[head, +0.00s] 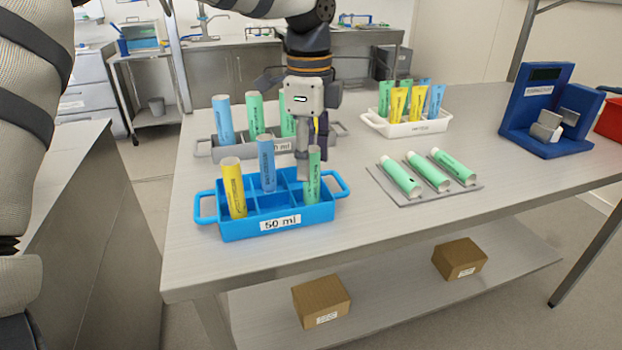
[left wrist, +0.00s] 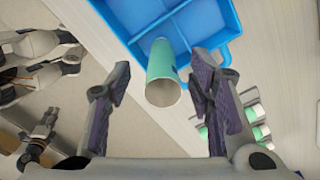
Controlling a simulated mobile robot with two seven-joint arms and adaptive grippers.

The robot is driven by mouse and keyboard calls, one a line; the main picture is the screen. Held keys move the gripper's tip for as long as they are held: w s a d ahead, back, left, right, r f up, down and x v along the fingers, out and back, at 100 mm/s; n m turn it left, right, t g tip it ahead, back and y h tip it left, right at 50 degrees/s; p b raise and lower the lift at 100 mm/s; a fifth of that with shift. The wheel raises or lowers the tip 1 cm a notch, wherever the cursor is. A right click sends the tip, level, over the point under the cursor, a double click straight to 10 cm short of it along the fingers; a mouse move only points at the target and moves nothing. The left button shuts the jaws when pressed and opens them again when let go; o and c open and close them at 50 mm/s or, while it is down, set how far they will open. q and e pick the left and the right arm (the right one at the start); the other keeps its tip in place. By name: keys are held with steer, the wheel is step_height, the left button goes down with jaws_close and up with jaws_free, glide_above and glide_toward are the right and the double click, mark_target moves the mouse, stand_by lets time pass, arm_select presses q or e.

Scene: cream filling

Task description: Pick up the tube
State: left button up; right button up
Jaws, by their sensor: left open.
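A blue rack labelled 50 ml (head: 243,229) stands near the front left of the table. It holds a yellow tube (head: 233,188), a blue tube (head: 266,163) and a green tube (head: 313,177), all upright, with the green one at the right end. My left gripper (head: 311,150) points down just above and beside the green tube in the head view and partly covers its surroundings. In the left wrist view, the open fingers (left wrist: 158,88) lie on either side of the green tube's open end (left wrist: 161,65), with gaps on both sides. The tube stands in the blue rack (left wrist: 228,18).
Behind stands a grey rack (head: 204,149) with blue and green tubes. A white rack (head: 376,123) holds several tubes. Three green tubes lie on a grey tray (head: 399,200) to the right. A blue device (head: 520,125) stands far right. The front table strip is clear.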

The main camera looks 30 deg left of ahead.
mark_target(311, 175)
arm_select(q)
step_height(311, 175, down, 4)
steer(key=shift+w, duration=0.15)
steer(key=c, duration=0.9)
